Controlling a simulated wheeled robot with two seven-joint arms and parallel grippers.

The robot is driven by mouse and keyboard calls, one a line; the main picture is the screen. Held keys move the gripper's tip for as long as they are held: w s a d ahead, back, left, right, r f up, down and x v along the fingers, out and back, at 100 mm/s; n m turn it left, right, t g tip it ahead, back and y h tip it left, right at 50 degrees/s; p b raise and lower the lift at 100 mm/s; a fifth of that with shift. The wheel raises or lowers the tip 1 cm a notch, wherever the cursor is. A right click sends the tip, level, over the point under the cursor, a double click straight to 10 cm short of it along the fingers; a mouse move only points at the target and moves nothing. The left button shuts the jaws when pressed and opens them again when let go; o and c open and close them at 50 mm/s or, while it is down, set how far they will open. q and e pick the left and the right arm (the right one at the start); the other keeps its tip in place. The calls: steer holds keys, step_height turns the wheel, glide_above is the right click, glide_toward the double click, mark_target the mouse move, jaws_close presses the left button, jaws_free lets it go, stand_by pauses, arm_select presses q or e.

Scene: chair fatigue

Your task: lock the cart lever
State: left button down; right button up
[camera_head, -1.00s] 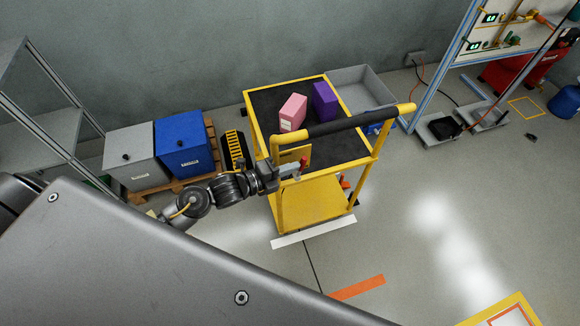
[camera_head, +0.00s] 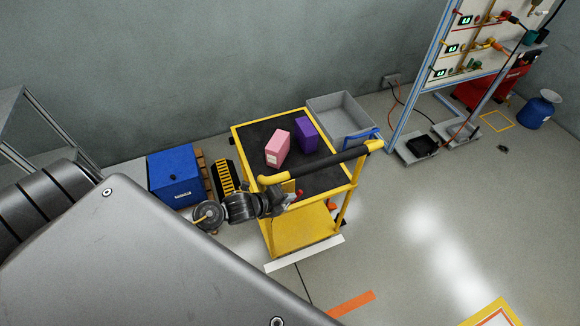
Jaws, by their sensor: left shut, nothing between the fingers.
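The yellow cart (camera_head: 300,234) stands in the middle of the head view, with a dark top and a black push handle (camera_head: 330,164). A small red lever (camera_head: 296,196) shows at the cart's near side, under the left part of the handle. My left gripper (camera_head: 287,200) is shut and empty, right at the red lever. I cannot tell whether it touches the lever. The gripper and wrist hide part of the cart's near left post. My right gripper is not in view.
A pink box (camera_head: 278,149) and a purple box (camera_head: 306,134) stand on the cart top. A grey bin (camera_head: 342,118) is behind the cart. A blue box (camera_head: 174,177) is at left. A wheeled panel stand (camera_head: 470,60) is at right.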

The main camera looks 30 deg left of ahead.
arm_select(q)
steer(key=shift+w+d+f, duration=0.25)
steer(key=shift+w+d, duration=0.25)
steer(key=shift+w, duration=0.15)
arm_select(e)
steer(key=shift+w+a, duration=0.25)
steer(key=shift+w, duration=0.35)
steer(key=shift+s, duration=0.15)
arm_select(q)
steer(key=b+v, duration=0.1)
steer(key=v, duration=1)
steer(key=shift+b, duration=0.35)
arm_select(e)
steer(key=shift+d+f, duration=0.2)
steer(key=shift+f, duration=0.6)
